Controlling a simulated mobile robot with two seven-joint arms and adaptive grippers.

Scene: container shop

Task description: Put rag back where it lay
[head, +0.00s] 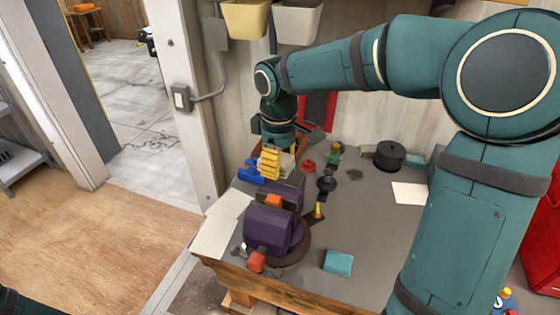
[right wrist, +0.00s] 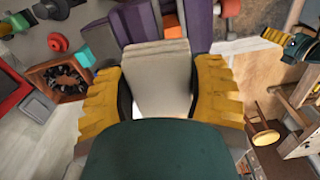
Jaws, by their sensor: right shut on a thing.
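My right gripper (head: 270,163), with yellow fingers, is low over the left back part of the workbench, behind the purple vise (head: 268,228). It is shut on a pale grey-beige piece, the rag (head: 287,166). In the right wrist view the rag (right wrist: 156,78) sits between the two yellow fingers of the right gripper (right wrist: 157,95). Whether the rag touches the bench is hidden. A small teal and yellow part at the upper right of the right wrist view looks like my left gripper (right wrist: 277,37); its jaw state is unclear.
The workbench (head: 370,220) holds a teal block (head: 338,263), a black round pot (head: 390,156), a red round piece (head: 308,165) and white sheets (head: 409,193). A blue item (head: 248,174) lies beside the right gripper. Bare bench shows at the middle right.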

